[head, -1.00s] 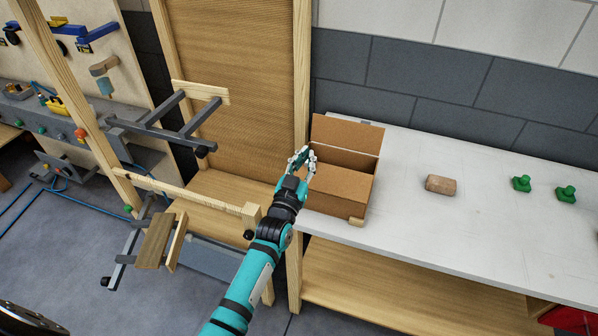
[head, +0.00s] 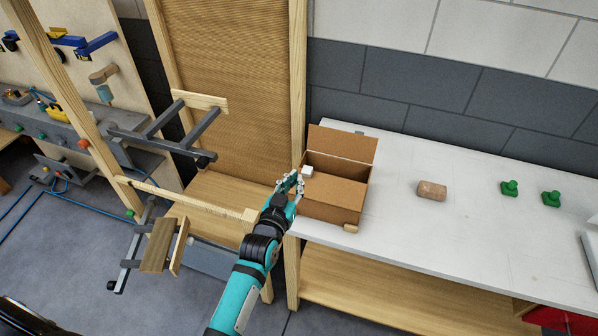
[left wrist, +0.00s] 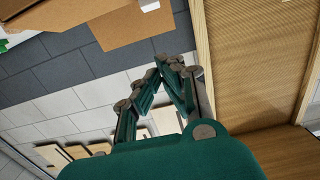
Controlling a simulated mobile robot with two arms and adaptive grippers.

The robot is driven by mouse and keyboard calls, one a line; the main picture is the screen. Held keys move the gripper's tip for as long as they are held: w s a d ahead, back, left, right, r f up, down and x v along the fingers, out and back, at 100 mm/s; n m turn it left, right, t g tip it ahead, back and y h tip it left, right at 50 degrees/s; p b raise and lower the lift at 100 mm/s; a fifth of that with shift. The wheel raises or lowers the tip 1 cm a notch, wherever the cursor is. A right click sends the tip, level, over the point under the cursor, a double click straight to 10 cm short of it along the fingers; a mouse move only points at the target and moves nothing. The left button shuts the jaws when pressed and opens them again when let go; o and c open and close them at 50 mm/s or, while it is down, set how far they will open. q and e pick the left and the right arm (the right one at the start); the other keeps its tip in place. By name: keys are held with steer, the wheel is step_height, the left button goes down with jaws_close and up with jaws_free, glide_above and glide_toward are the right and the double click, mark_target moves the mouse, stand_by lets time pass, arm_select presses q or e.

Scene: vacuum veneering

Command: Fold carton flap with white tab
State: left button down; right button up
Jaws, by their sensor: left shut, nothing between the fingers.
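The open brown carton (head: 345,212) sits at the left end of the white table. Its back flap (head: 343,143) stands up, and a brown panel (head: 335,190) lies across its front part. The white tab (head: 307,170) shows at the carton's left side. In the left wrist view, the white tab (left wrist: 150,5) sits at the edge of a brown flap (left wrist: 130,27). My left gripper (head: 292,182) is just left of the carton, shut and empty. Its closed fingertips also show in the left wrist view (left wrist: 168,64), with the flap beyond them. Whether they touch the carton is unclear. My right gripper is out of view.
A wood block (head: 432,191) and two green knobs (head: 510,188) (head: 551,199) stand on the white table (head: 455,235). A wooden frame with clamps (head: 165,140) stands left of my arm. The table is clear between carton and block.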

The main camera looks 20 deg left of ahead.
arm_select(q)
steer(key=b, duration=0.6)
glide_above(307, 179)
steer(key=s, duration=0.2)
steer(key=shift+w+f, duration=0.2)
steer(key=shift+f, duration=0.55)
steer(key=shift+w+f+b, duration=0.2)
steer(key=shift+f+b, duration=0.9)
steer(key=shift+b, duration=0.05)
steer(key=shift+f+b, duration=0.55)
steer(key=shift+b, duration=0.15)
steer(key=shift+w+f, duration=0.1)
steer(key=shift+w+f+b, duration=0.15)
steer(key=shift+f+b, duration=0.15)
steer(key=shift+f, duration=0.1)
steer(key=shift+w+f, duration=0.3)
steer(key=shift+w, duration=0.05)
steer(key=shift+r, duration=0.1)
